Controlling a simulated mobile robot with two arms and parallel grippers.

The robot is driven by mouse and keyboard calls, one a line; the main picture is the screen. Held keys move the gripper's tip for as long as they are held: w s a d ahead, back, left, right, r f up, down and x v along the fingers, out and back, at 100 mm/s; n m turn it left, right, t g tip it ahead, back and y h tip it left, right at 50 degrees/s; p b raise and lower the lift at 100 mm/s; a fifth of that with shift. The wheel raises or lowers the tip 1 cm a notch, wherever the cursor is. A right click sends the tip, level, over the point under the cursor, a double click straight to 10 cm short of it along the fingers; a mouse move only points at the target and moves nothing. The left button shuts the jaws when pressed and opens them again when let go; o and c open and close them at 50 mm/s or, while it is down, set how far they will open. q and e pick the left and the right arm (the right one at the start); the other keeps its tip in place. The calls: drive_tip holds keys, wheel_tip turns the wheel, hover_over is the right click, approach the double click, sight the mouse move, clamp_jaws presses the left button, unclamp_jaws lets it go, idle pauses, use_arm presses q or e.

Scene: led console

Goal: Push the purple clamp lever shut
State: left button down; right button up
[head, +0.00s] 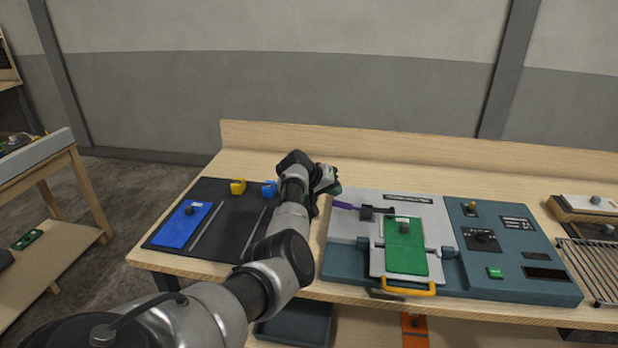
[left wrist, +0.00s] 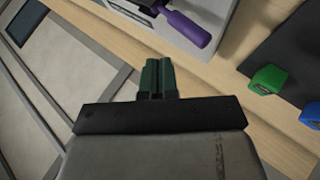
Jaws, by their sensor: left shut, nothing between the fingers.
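The purple clamp lever (head: 345,205) sticks out to the left from a dark clamp body (head: 378,211) on the light grey plate of the console (head: 345,228). In the left wrist view the lever's purple handle (left wrist: 188,28) lies near the top, ahead of my fingers and a little to their right. My left gripper (head: 334,188) is just beyond and left of the lever's tip, apart from it. Its green fingers (left wrist: 157,76) are shut together with nothing between them. My right gripper is in neither view.
A green board (head: 406,250) sits in the fixture, with a yellow handle (head: 408,290) in front. A dark mat (head: 220,245) on the left bears a blue board (head: 185,226), a yellow block (head: 238,187) and a blue block (head: 268,190). A green block (left wrist: 268,78) shows in the wrist view.

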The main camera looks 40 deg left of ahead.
use_arm(q)
drive_tip(key=s+a+f+b+v, duration=0.1)
drive_tip(key=b+v, duration=0.1)
drive_tip(key=v, duration=0.7)
drive_tip(key=s+d+f+m+g+y, duration=0.5)
drive_tip(key=s+d+f, duration=0.9)
drive_tip(key=s+f, duration=0.25)
drive_tip(key=s+d+m+h, duration=0.2)
drive_tip(key=s+d+m, duration=0.2)
drive_tip(key=s+d, duration=1.45)
wheel_tip(320, 180, down, 27)
drive_tip(key=s+a+g, duration=0.1)
drive_tip(key=s+g, duration=0.1)
drive_tip(key=s, duration=0.1)
drive_tip(key=s+a+f+g, duration=0.1)
drive_tip(key=s+a+f, duration=0.2)
drive_tip(key=s+f, duration=1.3)
drive_tip(key=shift+f+m, duration=0.3)
drive_tip(key=shift+f, duration=0.1)
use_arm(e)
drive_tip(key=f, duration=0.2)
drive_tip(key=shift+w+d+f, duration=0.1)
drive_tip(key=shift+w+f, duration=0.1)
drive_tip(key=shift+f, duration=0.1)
